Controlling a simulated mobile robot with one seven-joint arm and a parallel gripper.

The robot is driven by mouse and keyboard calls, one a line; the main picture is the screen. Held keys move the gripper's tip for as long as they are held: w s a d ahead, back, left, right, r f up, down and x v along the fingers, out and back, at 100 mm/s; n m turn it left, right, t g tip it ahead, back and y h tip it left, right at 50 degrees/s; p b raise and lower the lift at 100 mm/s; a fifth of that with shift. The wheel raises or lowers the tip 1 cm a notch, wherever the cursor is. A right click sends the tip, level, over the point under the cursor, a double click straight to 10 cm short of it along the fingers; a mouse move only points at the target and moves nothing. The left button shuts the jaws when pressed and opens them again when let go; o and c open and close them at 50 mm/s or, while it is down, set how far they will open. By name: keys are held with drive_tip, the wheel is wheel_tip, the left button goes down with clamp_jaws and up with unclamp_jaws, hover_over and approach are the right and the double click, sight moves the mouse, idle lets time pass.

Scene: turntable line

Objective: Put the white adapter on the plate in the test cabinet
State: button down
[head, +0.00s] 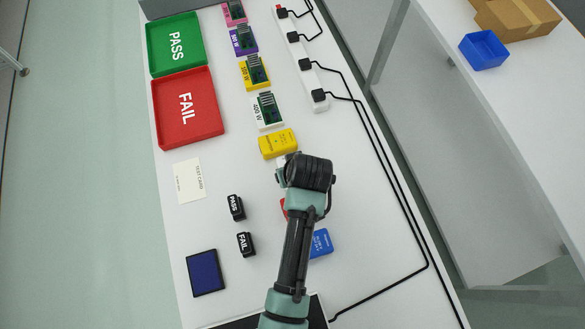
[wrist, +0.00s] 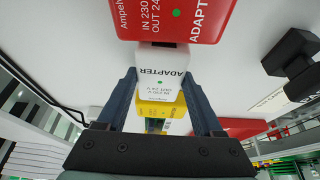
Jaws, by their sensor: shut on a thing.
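The white adapter (wrist: 160,78), with black lettering and a green dot, is between the two fingers of my gripper (wrist: 159,82) in the wrist view. My gripper is shut on it. I cannot tell if it is clear of the table. In the head view my wrist covers most of this spot. A red adapter (wrist: 172,15) is right beside the white one, and a yellow adapter (wrist: 160,108) shows past it. The yellow adapter also lies on the table in the head view (head: 278,143). I cannot make out the test cabinet or its plate.
A blue adapter (head: 321,243) lies right of my arm. PASS (head: 236,207) and FAIL (head: 245,244) stamps, a blue pad (head: 205,272) and a card (head: 189,180) lie left. Green (head: 175,68) and red (head: 216,128) trays, several boards and a power strip (head: 305,65) stand farther back.

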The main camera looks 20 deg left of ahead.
drive_tip(key=shift+f, duration=0.1)
drive_tip(key=shift+c, duration=0.2)
unclamp_jaws()
